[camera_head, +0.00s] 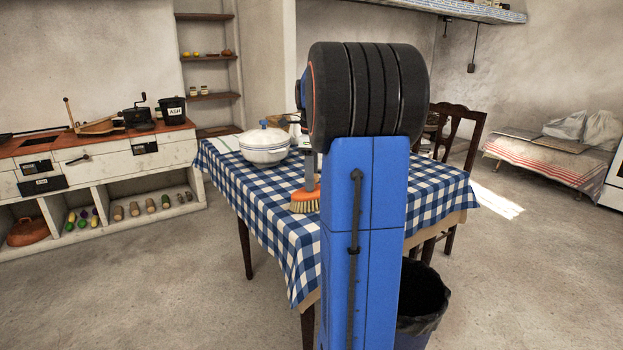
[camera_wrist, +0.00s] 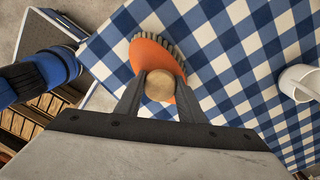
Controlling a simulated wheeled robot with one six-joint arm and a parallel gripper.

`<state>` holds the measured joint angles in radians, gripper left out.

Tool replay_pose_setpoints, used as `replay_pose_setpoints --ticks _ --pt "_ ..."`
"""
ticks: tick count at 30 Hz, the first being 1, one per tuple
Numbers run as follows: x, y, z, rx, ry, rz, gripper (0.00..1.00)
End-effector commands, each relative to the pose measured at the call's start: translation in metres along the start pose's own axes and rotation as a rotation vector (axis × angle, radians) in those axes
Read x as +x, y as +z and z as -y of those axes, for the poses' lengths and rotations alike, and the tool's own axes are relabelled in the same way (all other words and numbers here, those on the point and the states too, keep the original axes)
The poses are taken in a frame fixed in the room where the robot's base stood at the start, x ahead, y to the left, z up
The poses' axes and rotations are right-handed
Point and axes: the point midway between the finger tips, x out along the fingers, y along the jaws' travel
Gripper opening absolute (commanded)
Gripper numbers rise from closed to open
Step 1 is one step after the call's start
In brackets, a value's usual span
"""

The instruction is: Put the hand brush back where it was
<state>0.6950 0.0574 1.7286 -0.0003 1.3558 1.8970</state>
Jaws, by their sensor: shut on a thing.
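The hand brush (camera_head: 305,200) has an orange head and pale bristles. In the head view it is at the table's near edge, partly hidden by my blue column. In the wrist view the brush (camera_wrist: 148,55) sits between the fingers of my gripper (camera_wrist: 159,88), which are shut on its round wooden handle end. The bristles point away from the wrist, toward the blue checked tablecloth (camera_head: 280,225). I cannot tell whether they touch the cloth. My gripper is mostly hidden in the head view.
A white lidded pot (camera_head: 264,146) stands on the table left of the brush. A white vessel (camera_wrist: 300,82) shows at the right in the wrist view. A black bin (camera_head: 422,300) stands beside the table. A chair (camera_head: 458,135) is behind it. Open floor lies to the left.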

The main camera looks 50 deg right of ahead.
Motion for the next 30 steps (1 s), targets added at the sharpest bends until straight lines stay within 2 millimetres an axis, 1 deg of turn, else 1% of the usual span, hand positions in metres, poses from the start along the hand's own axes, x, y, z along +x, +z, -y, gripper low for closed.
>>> replay_pose_setpoints --ticks 8,9,11,12,20,23,26,30 --pt "0.001 0.0 0.0 0.0 -0.001 0.0 0.17" --pt "0.002 0.0 0.0 0.0 -0.001 0.0 0.37" --pt "0.002 0.0 0.0 0.0 -0.001 0.0 0.52" --pt "0.002 0.0 0.0 0.0 -0.001 0.0 0.54" --pt "0.001 0.0 0.0 0.0 -0.001 0.0 0.54" --pt "-0.003 0.0 0.0 0.0 -0.001 0.0 0.54" --pt "-0.013 0.0 0.001 0.0 -0.003 0.001 0.54" --pt "-0.038 0.0 0.001 0.0 -0.004 0.001 0.54"
